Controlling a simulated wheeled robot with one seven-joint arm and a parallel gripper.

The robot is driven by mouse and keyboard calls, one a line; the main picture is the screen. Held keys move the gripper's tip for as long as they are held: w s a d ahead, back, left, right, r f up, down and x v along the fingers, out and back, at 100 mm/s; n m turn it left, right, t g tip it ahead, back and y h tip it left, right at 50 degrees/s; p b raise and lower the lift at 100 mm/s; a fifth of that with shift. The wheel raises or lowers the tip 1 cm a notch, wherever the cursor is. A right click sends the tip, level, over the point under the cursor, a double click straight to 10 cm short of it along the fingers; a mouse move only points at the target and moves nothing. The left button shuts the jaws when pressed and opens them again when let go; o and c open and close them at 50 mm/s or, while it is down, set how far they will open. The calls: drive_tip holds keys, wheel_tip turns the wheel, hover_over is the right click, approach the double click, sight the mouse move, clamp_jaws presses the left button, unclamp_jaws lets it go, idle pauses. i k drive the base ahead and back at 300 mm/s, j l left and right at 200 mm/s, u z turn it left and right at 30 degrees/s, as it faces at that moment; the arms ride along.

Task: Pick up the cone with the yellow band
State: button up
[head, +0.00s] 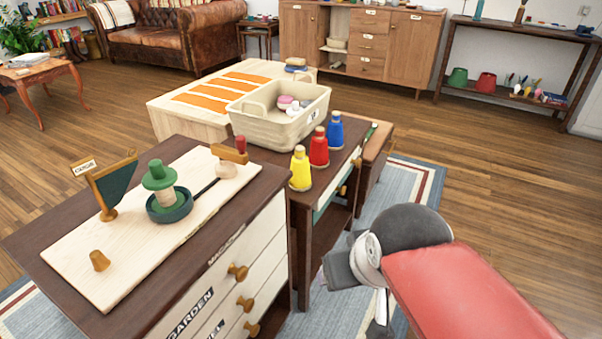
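The cone with the yellow band (300,171) stands upright near the front edge of a small dark wooden table (320,190). A red-banded cone (319,149) and a blue-banded cone (334,132) stand behind it in a slanting row.
A beige bin (262,125) with small items stands just left of the cones. Open floor (500,200) lies to the right.

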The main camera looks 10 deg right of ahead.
sight(301, 181)
drive_tip(key=i+l+u, duration=0.25)
drive_tip(key=l+u, duration=0.3)
drive_tip(key=l, duration=0.15)
drive_tip(key=i+l+u, duration=0.25)
drive_tip(key=l, duration=0.2)
drive_tip(key=l+u, duration=0.25)
drive_tip(key=l, duration=0.15)
